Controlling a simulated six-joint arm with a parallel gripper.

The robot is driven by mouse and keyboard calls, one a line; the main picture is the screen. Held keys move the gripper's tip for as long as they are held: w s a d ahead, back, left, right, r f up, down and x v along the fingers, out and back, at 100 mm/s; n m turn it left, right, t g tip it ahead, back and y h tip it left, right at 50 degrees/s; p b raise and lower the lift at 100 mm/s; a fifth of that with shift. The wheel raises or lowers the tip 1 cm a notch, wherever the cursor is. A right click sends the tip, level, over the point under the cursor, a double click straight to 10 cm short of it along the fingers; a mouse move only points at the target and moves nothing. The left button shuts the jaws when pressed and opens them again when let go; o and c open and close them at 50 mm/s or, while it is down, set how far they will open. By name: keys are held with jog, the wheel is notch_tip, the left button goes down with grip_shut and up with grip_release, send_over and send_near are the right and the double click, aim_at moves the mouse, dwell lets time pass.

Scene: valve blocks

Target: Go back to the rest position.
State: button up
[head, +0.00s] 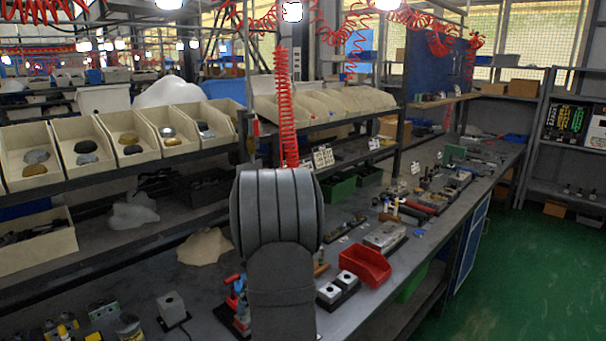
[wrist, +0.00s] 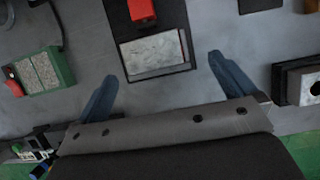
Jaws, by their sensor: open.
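In the wrist view my gripper (wrist: 163,68) is open, its two blue fingers spread well apart. A pale metal block (wrist: 155,52) on a dark base lies below, in line with the gap between the fingertips. Nothing is held between the fingers, and I cannot tell how high they are above the bench. In the head view my grey arm stands up in front of the bench and hides part of it; the gripper itself cannot be made out there.
In the wrist view a green-sided block (wrist: 61,68) lies left and a dark block with a pale face (wrist: 306,84) right. In the head view a red bin (head: 365,264) and two pale cubes stand right of my arm. Parts trays (head: 85,148) line the shelf at left.

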jog(key=d+r+n+g, duration=0.2)
jog(key=d+n, duration=0.4)
jog(key=n, duration=0.5)
jog(key=s+d+r+n+g+h, duration=0.1)
jog(key=d+n+g, duration=0.4)
jog(key=n, duration=0.6)
jog(key=shift+d+r, duration=0.4)
jog(key=shift+d, duration=0.05)
jog(key=shift+s, duration=0.1)
dwell(1.3)
